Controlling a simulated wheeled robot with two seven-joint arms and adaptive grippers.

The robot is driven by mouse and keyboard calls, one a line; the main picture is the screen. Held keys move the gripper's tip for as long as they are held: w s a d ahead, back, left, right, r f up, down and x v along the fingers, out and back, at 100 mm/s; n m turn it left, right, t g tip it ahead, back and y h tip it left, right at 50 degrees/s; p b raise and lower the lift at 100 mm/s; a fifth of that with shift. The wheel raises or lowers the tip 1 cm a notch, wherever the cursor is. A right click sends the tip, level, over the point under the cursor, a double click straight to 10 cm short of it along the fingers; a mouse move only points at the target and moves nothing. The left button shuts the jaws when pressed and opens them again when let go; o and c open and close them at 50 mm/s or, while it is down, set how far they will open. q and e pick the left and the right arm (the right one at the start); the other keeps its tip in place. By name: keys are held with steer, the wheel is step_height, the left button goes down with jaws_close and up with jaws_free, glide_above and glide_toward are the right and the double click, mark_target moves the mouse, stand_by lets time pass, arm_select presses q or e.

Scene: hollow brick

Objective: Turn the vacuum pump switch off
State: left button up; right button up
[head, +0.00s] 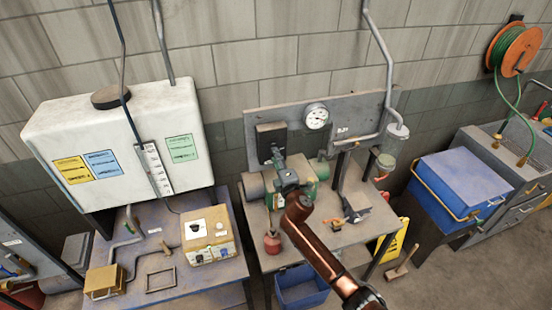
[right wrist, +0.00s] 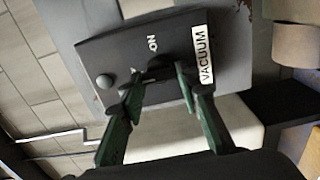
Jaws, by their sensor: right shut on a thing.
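The vacuum pump switch is a dark box (head: 270,137) on the grey panel behind the middle bench. In the right wrist view the box (right wrist: 120,55) carries a white VACUUM label (right wrist: 202,54), the word ON and a round grey button (right wrist: 104,81). A dark knob (right wrist: 160,68) sits on its face near the word ON. My right gripper (head: 277,158) is in front of the box's lower part. In the right wrist view its green fingers (right wrist: 158,82) are on both sides of the knob, shut on it. The fingers partly hide the knob and lettering. My left gripper is not in view.
A round gauge (head: 316,116) and grey pipe are right of the box. The pump (head: 312,172) and a red can (head: 272,243) stand on the bench below.

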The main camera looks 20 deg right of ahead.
steer(key=o, duration=1.2)
steer(key=shift+c, duration=0.2)
steer(key=s, duration=1.2)
steer(key=shift+d, duration=0.2)
